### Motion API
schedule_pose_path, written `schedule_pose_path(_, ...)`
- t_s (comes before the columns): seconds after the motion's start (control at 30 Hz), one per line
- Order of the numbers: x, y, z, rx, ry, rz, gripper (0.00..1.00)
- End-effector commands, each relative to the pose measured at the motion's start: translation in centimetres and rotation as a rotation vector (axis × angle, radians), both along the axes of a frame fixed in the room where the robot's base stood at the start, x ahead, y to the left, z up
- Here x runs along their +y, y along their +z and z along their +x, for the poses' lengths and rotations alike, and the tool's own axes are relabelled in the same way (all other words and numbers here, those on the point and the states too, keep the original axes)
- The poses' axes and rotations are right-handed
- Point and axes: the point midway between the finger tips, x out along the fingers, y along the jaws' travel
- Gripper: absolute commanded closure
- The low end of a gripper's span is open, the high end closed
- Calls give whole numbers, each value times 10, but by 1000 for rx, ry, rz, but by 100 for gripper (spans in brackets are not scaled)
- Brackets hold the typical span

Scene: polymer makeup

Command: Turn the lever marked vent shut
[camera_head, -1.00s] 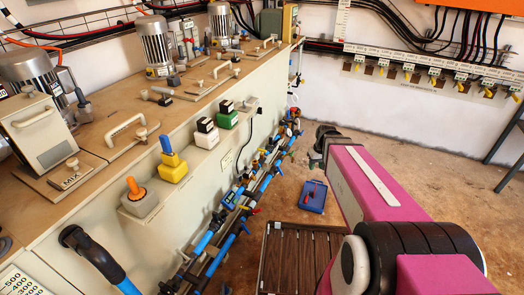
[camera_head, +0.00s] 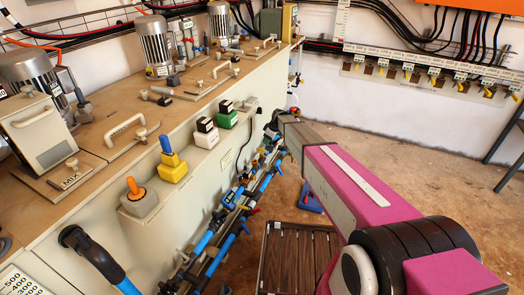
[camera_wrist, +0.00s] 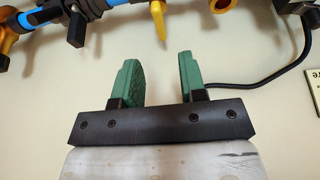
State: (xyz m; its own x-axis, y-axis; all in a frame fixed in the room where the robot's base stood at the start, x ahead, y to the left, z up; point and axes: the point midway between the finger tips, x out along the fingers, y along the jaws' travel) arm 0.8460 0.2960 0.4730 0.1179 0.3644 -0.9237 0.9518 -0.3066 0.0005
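My gripper (camera_wrist: 154,80) is open, its two green-padded fingers apart with nothing between them in the wrist view. A yellow lever (camera_wrist: 159,20) points down toward the gap, just beyond the fingertips. It hangs below the blue and black pipework (camera_wrist: 65,15). No vent marking is readable, so I cannot tell which lever carries it. In the head view my gripper (camera_head: 271,130) is small and dark, close to the cabinet's side by the far part of the blue pipe run (camera_head: 213,240). Its fingers are hard to make out there.
A black cable (camera_wrist: 270,80) curves along the pale panel at right in the wrist view, with another yellow part (camera_wrist: 222,5) above. A slatted wooden crate (camera_head: 300,258) and a blue box (camera_head: 310,198) stand on the floor near my arm. Open floor lies to the right.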

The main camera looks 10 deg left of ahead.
Motion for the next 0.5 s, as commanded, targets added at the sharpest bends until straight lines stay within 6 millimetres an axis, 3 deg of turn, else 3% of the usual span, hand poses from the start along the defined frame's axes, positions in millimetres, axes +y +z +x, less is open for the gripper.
schedule_pose_path(0.5, 30, -78, 11, 2, -1, 0, 62)
